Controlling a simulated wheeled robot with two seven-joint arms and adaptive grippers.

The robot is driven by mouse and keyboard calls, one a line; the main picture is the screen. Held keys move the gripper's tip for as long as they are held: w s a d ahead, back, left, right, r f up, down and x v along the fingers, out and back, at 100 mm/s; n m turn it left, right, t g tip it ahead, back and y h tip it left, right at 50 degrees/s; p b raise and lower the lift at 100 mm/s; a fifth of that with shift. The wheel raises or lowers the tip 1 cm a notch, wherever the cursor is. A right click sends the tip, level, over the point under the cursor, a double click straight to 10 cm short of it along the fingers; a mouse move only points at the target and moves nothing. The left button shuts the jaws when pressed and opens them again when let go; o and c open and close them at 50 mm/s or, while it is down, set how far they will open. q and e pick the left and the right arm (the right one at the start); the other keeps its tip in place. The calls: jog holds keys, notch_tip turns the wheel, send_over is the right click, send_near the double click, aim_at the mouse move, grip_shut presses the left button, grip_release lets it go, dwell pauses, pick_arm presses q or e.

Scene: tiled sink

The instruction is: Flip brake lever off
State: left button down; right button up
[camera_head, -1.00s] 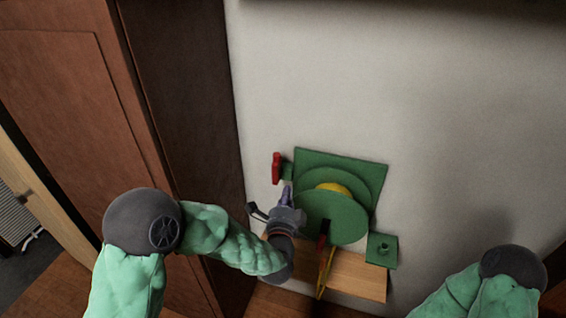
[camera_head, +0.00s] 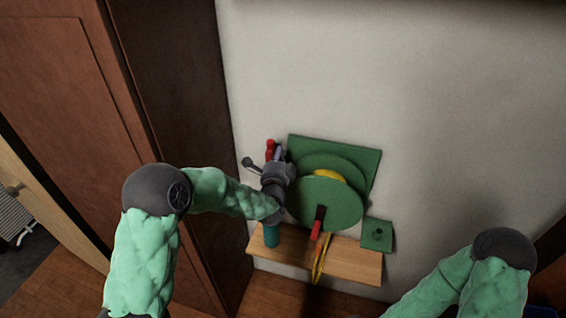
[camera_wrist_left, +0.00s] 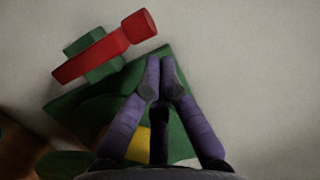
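The red brake lever (camera_wrist_left: 105,48) is on a green block at upper left in the left wrist view, its thicker end up and right. In the head view the red lever (camera_head: 270,147) shows partly behind my left gripper (camera_head: 276,158), at the left side of the green winch. In the left wrist view my left gripper (camera_wrist_left: 166,63) has its purple fingers together at the tips with nothing between them. The fingertips are right of and below the lever, apart from it in the picture. My right gripper is out of view; only the right arm shows.
The winch has a green wall plate (camera_head: 358,155), a round green disc (camera_head: 330,205) and a red crank handle (camera_head: 317,227). A yellow rope (camera_head: 321,262) hangs past a wooden shelf (camera_head: 350,262). A brown cabinet (camera_head: 175,120) stands left; the wall at right is bare.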

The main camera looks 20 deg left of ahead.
pick_arm(q)
jog(key=shift+w+a, duration=0.4)
jog(key=shift+a, duration=0.05)
jog(key=shift+a, duration=0.1)
jog(key=shift+a+r+n, duration=0.1)
jog(key=shift+a+n, duration=0.25)
jog(key=shift+n, duration=0.05)
jog(key=shift+a, duration=0.15)
